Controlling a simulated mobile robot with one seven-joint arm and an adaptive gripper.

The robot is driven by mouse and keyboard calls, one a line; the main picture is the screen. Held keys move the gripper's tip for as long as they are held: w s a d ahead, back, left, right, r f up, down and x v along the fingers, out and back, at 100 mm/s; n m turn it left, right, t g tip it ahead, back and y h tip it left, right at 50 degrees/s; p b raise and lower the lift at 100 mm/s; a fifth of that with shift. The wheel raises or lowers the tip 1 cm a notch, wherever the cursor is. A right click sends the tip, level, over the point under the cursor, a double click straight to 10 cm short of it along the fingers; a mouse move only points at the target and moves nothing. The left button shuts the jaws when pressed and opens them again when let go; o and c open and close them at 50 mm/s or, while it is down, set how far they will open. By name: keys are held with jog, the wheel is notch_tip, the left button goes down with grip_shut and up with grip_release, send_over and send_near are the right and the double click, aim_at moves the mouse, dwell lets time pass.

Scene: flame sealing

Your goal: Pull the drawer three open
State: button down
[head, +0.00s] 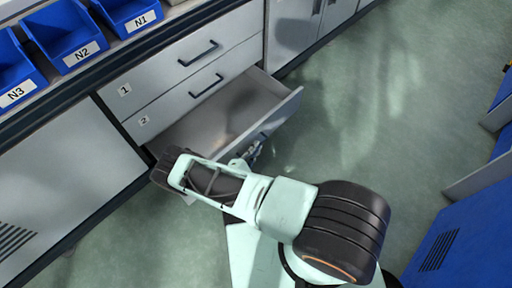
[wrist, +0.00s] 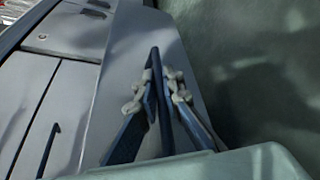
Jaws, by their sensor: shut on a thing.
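Drawer three (head: 218,118), the lowest of the stack, stands pulled well out of the cabinet, and its grey inside looks empty. Its front panel (head: 285,114) is partly hidden by my arm, and no number shows on it. My gripper (head: 253,152) is at the outer side of that front, mostly hidden behind my wrist. In the wrist view my gripper (wrist: 163,90) is shut on the dark handle (wrist: 155,58) of the drawer, with a finger on each side of the bar. Drawer one (head: 195,62) and drawer two (head: 200,90) above are closed.
Blue bins (head: 64,37) labelled N1, N2 and N3 stand on the counter at upper left. A grey cabinet door (head: 60,165) is left of the drawers. Green floor (head: 370,95) is clear on the right. A blue cabinet (head: 465,235) stands at lower right.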

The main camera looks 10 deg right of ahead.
jog(key=shift+s, duration=0.3)
jog(key=c, duration=2.1)
grip_release()
jog(key=shift+d, duration=0.1)
jog(key=shift+r, duration=0.1)
notch_tip(320, 180, up, 10)
jog(key=shift+f, duration=0.1)
